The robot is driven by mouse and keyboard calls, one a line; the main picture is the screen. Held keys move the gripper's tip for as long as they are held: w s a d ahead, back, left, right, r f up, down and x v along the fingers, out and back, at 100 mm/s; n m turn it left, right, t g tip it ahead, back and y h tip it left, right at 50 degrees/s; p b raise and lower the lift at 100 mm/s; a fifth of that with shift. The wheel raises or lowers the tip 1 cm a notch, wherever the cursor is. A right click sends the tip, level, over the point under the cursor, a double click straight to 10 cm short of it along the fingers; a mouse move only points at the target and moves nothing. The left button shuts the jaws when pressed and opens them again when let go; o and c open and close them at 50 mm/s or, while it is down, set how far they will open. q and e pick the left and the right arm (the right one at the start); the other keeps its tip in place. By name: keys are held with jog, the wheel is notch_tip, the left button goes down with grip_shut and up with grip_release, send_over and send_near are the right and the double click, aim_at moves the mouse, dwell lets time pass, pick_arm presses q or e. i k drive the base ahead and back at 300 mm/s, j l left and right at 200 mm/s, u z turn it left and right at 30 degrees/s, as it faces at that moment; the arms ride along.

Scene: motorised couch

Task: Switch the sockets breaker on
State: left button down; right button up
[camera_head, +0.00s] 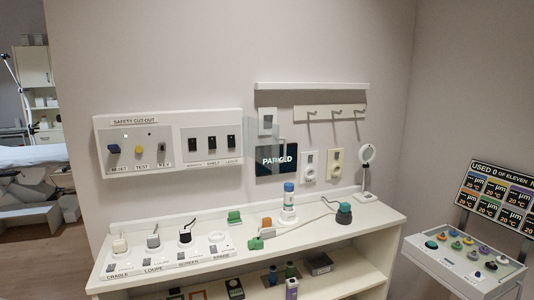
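A white wall panel marked SAFETY CUT-OUT (170,117) hangs above the left of the counter. Its left half has a blue RESET knob (114,148), a yellow-brown TEST knob (139,148) and a KEY switch (163,146). Its right half has three dark breaker switches: left (192,144), middle (211,142) and right (231,141). The middle label appears to read SHELF. The outer labels are too small to read, so I cannot tell which is the sockets breaker. The switch positions are also too small to tell. Neither gripper is in view.
The white counter (340,238) carries plugs in a labelled socket strip (165,262), green and orange blocks, a blue-capped bottle (288,200) and a magnifier lamp (367,165). A console with coloured knobs (465,252) stands at right. The wall front of the panel is clear.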

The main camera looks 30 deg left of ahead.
aim_at(192, 142)
jog(key=u, duration=1.6)
